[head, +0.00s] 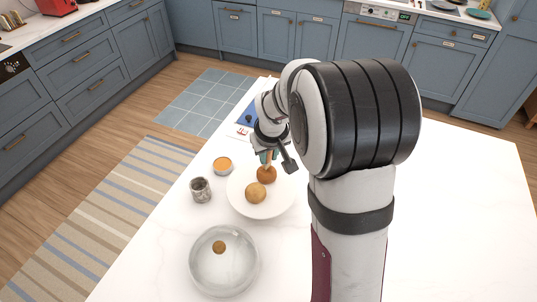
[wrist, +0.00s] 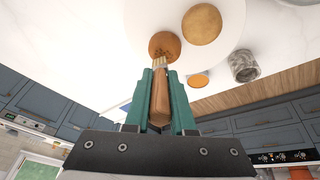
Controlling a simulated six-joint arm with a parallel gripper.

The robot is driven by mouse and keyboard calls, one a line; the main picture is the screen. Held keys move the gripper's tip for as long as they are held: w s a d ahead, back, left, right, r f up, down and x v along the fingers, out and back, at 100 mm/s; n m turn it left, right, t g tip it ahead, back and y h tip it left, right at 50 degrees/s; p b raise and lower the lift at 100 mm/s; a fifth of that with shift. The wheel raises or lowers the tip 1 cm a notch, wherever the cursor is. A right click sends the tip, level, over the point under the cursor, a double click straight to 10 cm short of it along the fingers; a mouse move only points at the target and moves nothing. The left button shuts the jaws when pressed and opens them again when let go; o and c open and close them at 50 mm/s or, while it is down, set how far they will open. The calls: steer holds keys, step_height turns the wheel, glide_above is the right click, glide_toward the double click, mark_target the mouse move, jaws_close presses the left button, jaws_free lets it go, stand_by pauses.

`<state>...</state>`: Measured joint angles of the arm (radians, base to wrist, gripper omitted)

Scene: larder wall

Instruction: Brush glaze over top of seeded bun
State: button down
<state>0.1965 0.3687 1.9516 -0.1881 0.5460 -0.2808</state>
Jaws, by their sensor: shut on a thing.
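My gripper (head: 268,156) is shut on the wooden handle of a brush (wrist: 160,98), its green fingers on either side. The brush points down, and its pale bristles (wrist: 159,63) meet the edge of a darker brown bun (wrist: 164,44) in the wrist view; whether they press on it I cannot tell. That bun (head: 267,174) lies on a white plate (head: 240,207) in the head view, next to a paler bun (head: 256,193). Seeds are too small to make out for certain. A small bowl of orange glaze (head: 222,164) stands left of the plate.
A grey mottled cup (head: 200,190) stands left of the plate, near the glaze bowl. A clear dome with a brown knob (head: 223,262) sits nearer on the white counter (head: 460,200). A blue item (head: 243,118) lies beyond my gripper. The counter's right side is clear.

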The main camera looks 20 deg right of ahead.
steer(key=shift+w+a, duration=0.3)
steer(key=shift+a, duration=0.1)
steer(key=shift+s+d+v, duration=0.15)
steer(key=shift+v, duration=1.5)
steer(key=shift+s+d+v, duration=0.15)
steer(key=shift+s+v, duration=0.05)
steer(key=shift+v, duration=1.45)
stand_by(4.1)
